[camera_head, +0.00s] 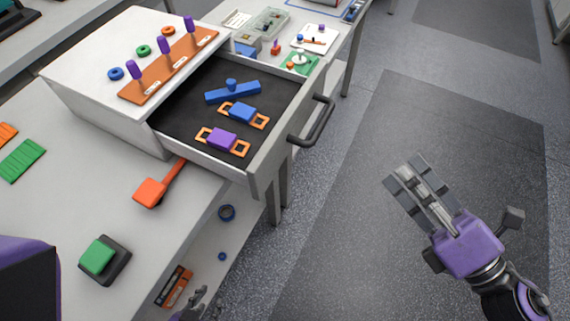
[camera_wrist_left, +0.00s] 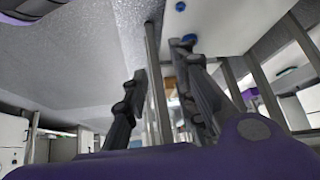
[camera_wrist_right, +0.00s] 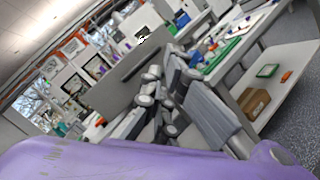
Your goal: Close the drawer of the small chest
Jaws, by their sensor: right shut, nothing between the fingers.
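The small white chest (camera_head: 105,105) stands on the table with its drawer (camera_head: 170,117) pulled out toward the right. The drawer front (camera_head: 262,172) has a dark bar handle (camera_head: 314,122); it also shows in the right wrist view (camera_wrist_right: 105,95). In the drawer lie a blue bar with a knob (camera_head: 232,93), a blue block (camera_head: 242,111) and a purple block (camera_head: 221,139) with orange end loops. My right gripper (camera_head: 408,176) is shut and empty over the floor, right of the handle and apart from it. My left gripper (camera_wrist_left: 160,68) is open and empty, low beside the table; only its tip shows in the head view.
An orange paddle-shaped object (camera_head: 151,192) lies on the table under the open drawer. A green block on a dark base (camera_head: 100,257) is nearer. An orange board with purple pegs (camera_head: 150,84) and rings sit on the chest. The floor (camera_head: 350,220) right of the drawer is clear.

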